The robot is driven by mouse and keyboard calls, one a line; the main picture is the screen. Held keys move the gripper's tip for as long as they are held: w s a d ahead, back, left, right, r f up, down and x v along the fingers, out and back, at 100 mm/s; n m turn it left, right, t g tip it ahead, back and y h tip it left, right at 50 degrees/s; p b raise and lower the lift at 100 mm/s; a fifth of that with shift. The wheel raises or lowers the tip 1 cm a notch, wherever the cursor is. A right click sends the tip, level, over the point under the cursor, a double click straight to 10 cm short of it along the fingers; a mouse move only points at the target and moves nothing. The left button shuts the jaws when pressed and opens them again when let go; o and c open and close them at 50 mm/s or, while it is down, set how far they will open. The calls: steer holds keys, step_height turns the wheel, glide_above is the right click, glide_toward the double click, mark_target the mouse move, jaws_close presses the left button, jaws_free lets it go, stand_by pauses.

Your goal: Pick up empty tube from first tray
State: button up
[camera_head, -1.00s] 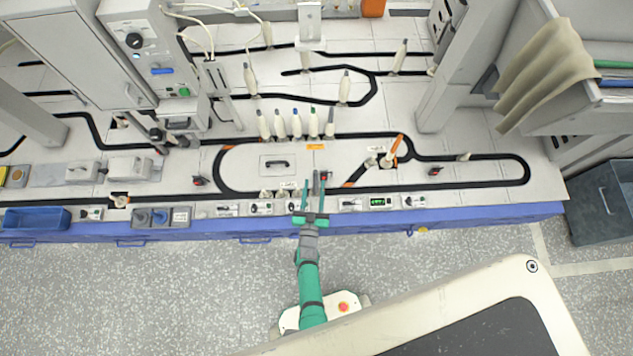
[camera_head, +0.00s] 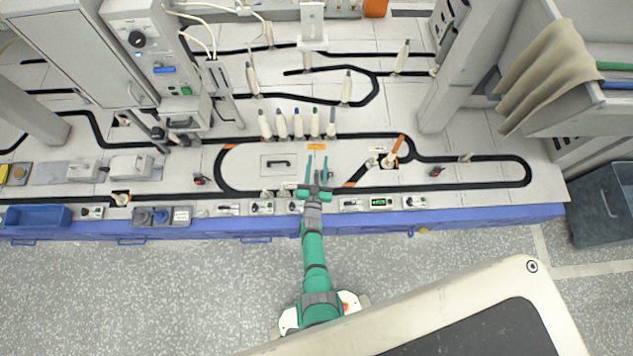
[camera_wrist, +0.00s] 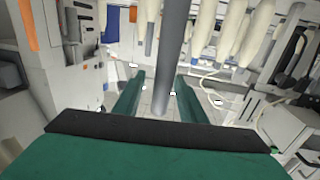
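A plain grey empty tube (camera_wrist: 171,45) stands out in the wrist view, running from the top edge down between the green fingers. Its lower end is near the gap between the fingers, and the fingers are spread with room around it. I cannot tell whether one finger touches it. My gripper (camera_head: 317,158) is open over the front track of the bench in the head view; its fingers also show in the wrist view (camera_wrist: 160,75). The tray under the tube is hidden or too small to make out.
Behind my gripper stands a row of several bobbins, white (camera_head: 282,124) and one greyer (camera_head: 331,123). Black track loops (camera_head: 470,188) cross the white bench. Small control boxes (camera_head: 350,204) line the front edge. A blue bin (camera_head: 37,217) is at far left.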

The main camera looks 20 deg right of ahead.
jaws_close()
stand_by(0.3)
